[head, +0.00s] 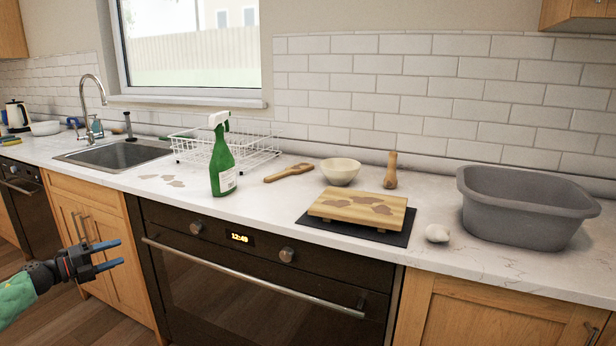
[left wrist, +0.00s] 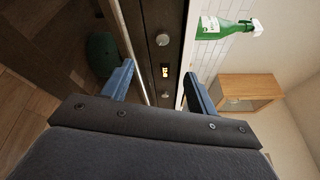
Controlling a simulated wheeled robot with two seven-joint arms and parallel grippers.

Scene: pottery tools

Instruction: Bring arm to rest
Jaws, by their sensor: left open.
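My left gripper (head: 106,257) is open and empty in the head view. It hangs in front of the wooden cabinet doors left of the oven, below the counter's edge. In the left wrist view its two blue fingers (left wrist: 158,88) stand wide apart with nothing between them, facing the oven front. My right gripper is not in view.
The counter (head: 262,210) holds a green spray bottle (head: 222,166), a wooden spatula (head: 288,173), a cream bowl (head: 340,171), a wooden board (head: 358,208) with brown stains, a pestle-like wooden tool (head: 390,171), a white lump (head: 437,233) and a grey tub (head: 520,212). The oven handle (head: 250,279) sticks out.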

